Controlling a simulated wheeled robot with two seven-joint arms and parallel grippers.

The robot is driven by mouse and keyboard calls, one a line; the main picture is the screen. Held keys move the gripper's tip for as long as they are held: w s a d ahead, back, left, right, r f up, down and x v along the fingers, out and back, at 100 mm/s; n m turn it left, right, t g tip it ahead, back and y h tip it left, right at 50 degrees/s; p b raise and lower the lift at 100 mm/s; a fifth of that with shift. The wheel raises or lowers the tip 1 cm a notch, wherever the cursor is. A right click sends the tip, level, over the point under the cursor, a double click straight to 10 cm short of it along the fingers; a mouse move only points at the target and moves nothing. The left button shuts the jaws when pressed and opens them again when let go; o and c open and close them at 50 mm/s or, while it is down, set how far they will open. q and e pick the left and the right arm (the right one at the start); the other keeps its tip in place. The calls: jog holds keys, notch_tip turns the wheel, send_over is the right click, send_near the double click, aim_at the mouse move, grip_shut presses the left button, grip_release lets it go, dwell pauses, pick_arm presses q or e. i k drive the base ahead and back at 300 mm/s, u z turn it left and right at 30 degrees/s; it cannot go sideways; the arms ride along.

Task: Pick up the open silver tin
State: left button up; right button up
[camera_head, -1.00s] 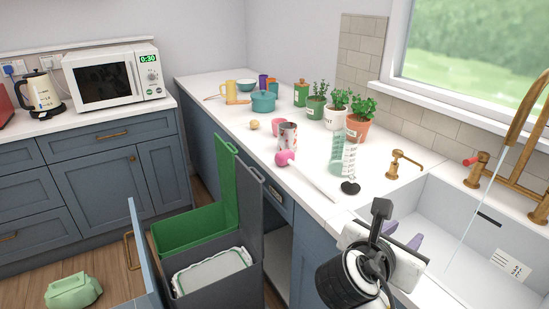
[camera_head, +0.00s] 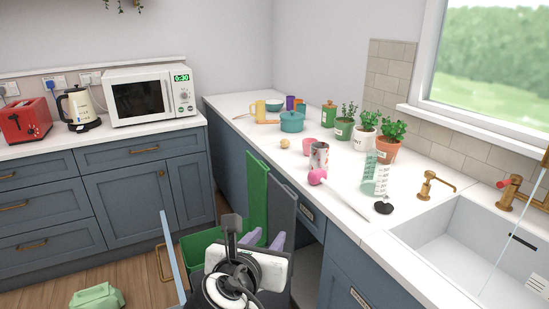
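A silver tin (camera_head: 319,155) with reddish marks stands upright on the white counter, behind a pink-headed utensil (camera_head: 318,177). Its inside is too small to make out clearly. My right gripper (camera_head: 265,240) is low in the middle of the picture, over the pull-out bins and well apart from the tin. My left gripper is not in view.
A brass tap (camera_head: 433,184) and sink (camera_head: 445,235) lie right. The green bin lid (camera_head: 257,195) stands upright before the counter.

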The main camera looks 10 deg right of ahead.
aim_at(319, 151)
jog(key=i, duration=1)
jog(key=z, duration=0.6)
jog(key=i, duration=0.5)
